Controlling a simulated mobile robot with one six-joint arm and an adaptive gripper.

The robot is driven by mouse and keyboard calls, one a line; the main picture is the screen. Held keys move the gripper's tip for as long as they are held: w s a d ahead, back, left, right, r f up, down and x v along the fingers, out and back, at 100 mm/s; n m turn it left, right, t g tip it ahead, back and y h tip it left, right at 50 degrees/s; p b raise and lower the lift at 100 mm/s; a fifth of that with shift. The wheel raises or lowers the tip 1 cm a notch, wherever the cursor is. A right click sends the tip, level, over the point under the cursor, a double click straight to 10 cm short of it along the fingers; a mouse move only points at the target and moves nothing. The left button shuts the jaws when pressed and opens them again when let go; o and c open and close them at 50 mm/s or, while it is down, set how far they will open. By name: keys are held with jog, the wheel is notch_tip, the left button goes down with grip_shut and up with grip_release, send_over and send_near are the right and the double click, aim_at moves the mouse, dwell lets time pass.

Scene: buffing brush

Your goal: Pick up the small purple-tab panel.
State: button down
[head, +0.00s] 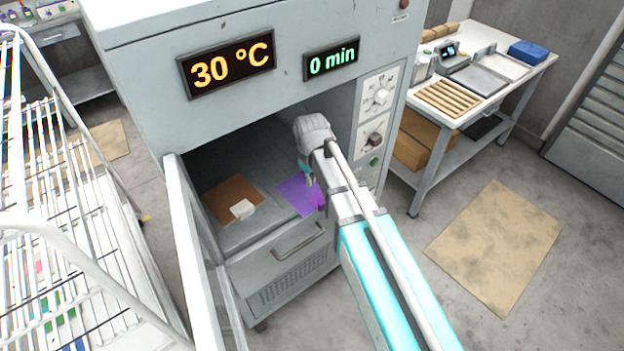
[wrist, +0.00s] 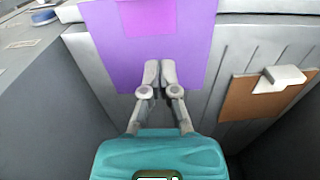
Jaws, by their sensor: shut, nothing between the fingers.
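The purple panel (head: 295,192) lies flat on the floor of the open oven chamber, on the right side. Its small darker purple tab (head: 320,201) is at the front right, partly beside my arm. In the wrist view the purple panel (wrist: 118,50) spreads beyond the fingers, with a pinkish-purple square (wrist: 148,17) at the top edge. My gripper (wrist: 160,70) is shut and empty, its fingertips together over the panel's near part. Whether they touch the panel I cannot tell. In the head view my gripper (head: 308,180) is over the panel, largely hidden by the wrist.
A brown panel (head: 229,192) with a white tab (head: 242,209) lies left of the purple one. The oven door (head: 195,250) stands open at the left. A drawer handle (head: 298,241) is below the chamber. A white wire rack (head: 70,220) stands at far left.

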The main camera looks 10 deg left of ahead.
aim_at(314, 197)
jog(key=shift+r+p, duration=2.1)
jog(key=shift+r, duration=0.3)
jog(key=c, duration=1.4)
grip_release()
jog(key=c, duration=0.9)
grip_release()
jog(key=shift+d, duration=0.2)
jog(key=shift+c, duration=0.2)
jog(key=shift+o, duration=1.1)
jog(key=shift+d, duration=0.3)
jog(key=shift+o, duration=0.6)
jog(key=s+d+m, duration=0.1)
jog(key=d+m, duration=0.3)
jog(key=d, duration=1.1)
jog(key=shift+d+m, duration=0.15)
jog(key=shift+m, duration=0.15)
jog(key=s+d+m, duration=0.2)
jog(key=d, duration=0.5)
jog(key=s+d+m, duration=0.3)
jog(key=d, duration=0.4)
jog(key=shift+s+d, duration=0.2)
jog(key=shift+d, duration=0.1)
